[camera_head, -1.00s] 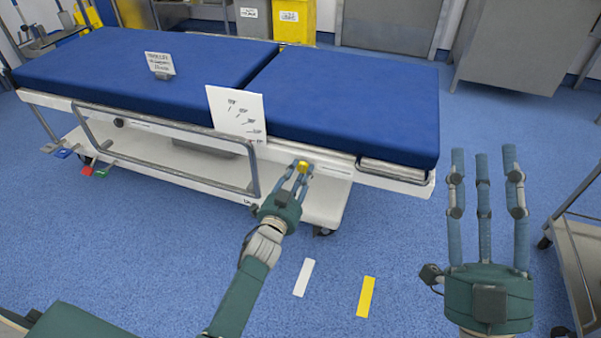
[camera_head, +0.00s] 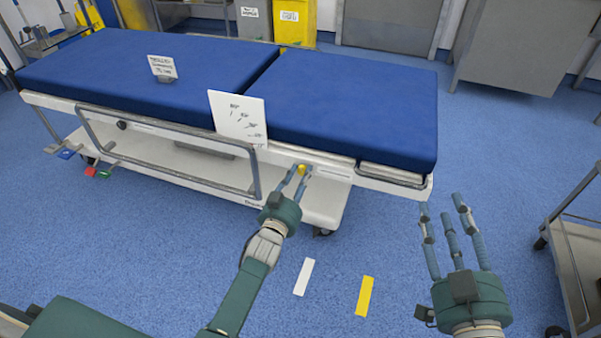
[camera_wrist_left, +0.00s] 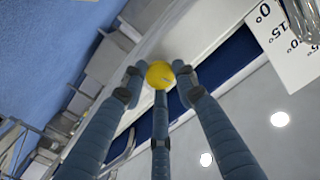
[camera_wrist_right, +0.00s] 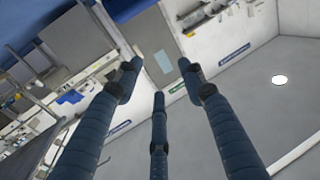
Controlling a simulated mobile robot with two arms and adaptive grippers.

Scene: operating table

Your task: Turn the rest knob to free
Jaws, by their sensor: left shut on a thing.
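The yellow rest knob (camera_head: 302,169) sits on the near side of the operating table (camera_head: 330,160), below the blue mattress. My left gripper (camera_head: 297,172) has its fingers closed around the knob. In the left wrist view the knob (camera_wrist_left: 160,74) shows between the fingertips of my left gripper (camera_wrist_left: 160,78). The knob's marking is too small to read. A white card with angle marks (camera_head: 238,118) stands on the table's edge above the knob. My right gripper (camera_head: 445,215) is open and empty, over the floor to the right. It also shows open in the right wrist view (camera_wrist_right: 160,85).
A metal side rail (camera_head: 165,165) runs along the table's near side, left of my left gripper. A small sign (camera_head: 162,68) stands on the mattress. A metal cart (camera_head: 575,265) stands at the right. The floor between table and cart is clear.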

